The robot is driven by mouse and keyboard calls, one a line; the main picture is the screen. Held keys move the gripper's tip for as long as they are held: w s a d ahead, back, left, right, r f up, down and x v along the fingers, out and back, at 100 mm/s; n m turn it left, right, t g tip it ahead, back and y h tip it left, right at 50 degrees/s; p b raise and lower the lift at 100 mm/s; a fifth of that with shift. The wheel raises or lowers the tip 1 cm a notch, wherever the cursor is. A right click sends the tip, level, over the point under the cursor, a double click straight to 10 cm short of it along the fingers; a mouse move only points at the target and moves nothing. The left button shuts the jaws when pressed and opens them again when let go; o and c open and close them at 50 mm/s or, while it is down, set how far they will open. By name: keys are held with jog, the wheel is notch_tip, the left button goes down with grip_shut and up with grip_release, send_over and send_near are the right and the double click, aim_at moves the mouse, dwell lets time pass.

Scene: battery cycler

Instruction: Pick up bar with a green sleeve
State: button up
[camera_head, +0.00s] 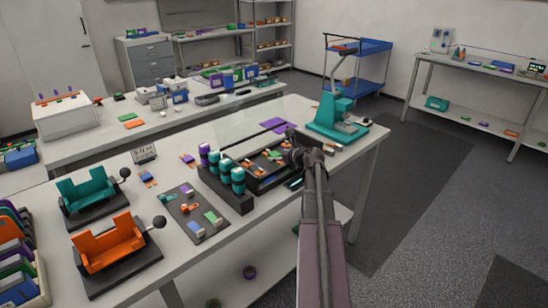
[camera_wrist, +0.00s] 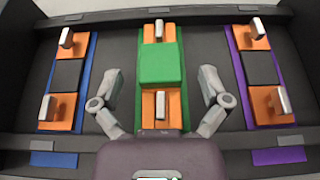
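The bar with a green sleeve (camera_wrist: 159,64) lies in the middle of the wrist view on a green strip. It has orange ends with upright metal tabs and a green block between them. My gripper (camera_wrist: 160,78) is open above the tray, with one finger on each side of the bar. Both fingers are apart from the bar, and nothing is between them but the bar below. In the head view my gripper (camera_head: 304,158) is over the right part of the dark tray and hides some of it.
A bar on a blue strip (camera_wrist: 67,75) lies left and one on a purple strip (camera_wrist: 262,75) lies right, both with dark middles. The dark tray (camera_head: 233,191) has raised edges. Teal-banded cylinders (camera_head: 224,172) stand at its left, and a teal press (camera_head: 337,117) stands behind right.

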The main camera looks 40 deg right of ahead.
jog(key=c, duration=1.2)
jog(key=shift+r, duration=0.1)
jog(key=shift+c, duration=0.2)
notch_tip(320, 180, up, 3)
jog(key=p, duration=0.2)
jog(key=shift+f+p, duration=0.2)
jog(key=shift+p, duration=0.2)
jog(key=s+a+r+p, duration=0.1)
jog(key=s+a, duration=0.1)
jog(key=s, duration=0.5)
jog(key=s+a+r+p, duration=0.1)
jog(key=s+a, duration=0.1)
jog(key=s, duration=0.6)
jog(key=shift+s, duration=0.25)
jog(key=shift+r, duration=0.1)
